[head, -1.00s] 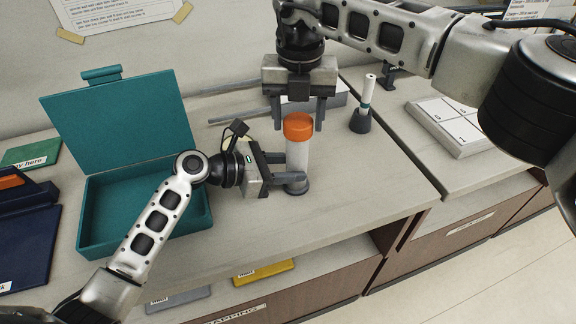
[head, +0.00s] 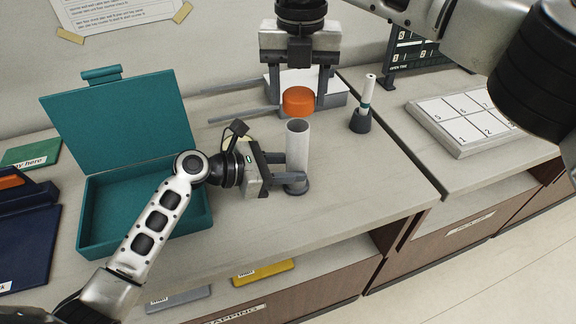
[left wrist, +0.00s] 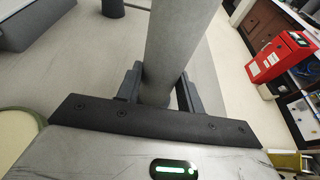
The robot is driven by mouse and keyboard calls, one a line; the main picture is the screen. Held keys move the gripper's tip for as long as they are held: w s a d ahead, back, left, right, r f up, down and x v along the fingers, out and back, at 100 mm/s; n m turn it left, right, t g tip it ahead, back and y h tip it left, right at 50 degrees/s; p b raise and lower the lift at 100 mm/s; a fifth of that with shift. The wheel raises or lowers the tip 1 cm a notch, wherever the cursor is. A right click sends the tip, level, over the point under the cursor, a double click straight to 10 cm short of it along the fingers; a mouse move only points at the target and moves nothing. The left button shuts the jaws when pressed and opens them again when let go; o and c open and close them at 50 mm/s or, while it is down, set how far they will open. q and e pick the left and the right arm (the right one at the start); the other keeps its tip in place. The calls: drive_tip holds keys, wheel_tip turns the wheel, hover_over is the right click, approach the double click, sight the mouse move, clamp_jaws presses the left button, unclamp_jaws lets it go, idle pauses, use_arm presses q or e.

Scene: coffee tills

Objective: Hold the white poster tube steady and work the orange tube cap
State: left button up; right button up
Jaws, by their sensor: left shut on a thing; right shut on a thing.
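The white poster tube (head: 297,150) stands upright on the counter in a dark round base (head: 296,187). Its top end is open. My left gripper (head: 300,170) is shut on the tube's lower part from the left. In the left wrist view the tube (left wrist: 175,50) rises between the two fingers (left wrist: 160,88). The orange tube cap (head: 299,100) is off the tube, a little above its rim. My right gripper (head: 300,92) comes from above and is shut on the cap, with a finger on each side.
An open teal box (head: 145,205) stands left of my left gripper. A white marker in a dark stand (head: 361,112) stands right of the tube. A numbered white board (head: 465,120) lies farther right. A pale block (head: 335,97) is behind the cap.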

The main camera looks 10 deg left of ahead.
use_arm(q)
drive_tip(key=shift+s+f, duration=0.1)
drive_tip(key=shift+f, duration=0.15)
use_arm(e)
drive_tip(key=shift+r, duration=0.15)
drive_tip(key=shift+w+d+r, duration=0.55)
drive_tip(key=shift+d+r, duration=0.3)
drive_tip(key=shift+r, duration=0.15)
drive_tip(key=shift+w+d+r, duration=0.6)
drive_tip(key=shift+d+r, duration=0.2)
drive_tip(key=shift+r, duration=0.15)
drive_tip(key=shift+w+d+r, duration=0.55)
drive_tip(key=shift+d+r, duration=0.3)
drive_tip(key=shift+r, duration=0.15)
use_arm(q)
drive_tip(key=o, duration=1.4)
drive_tip(key=shift+c, duration=0.2)
drive_tip(key=shift+r, duration=0.15)
drive_tip(key=v, duration=1.2)
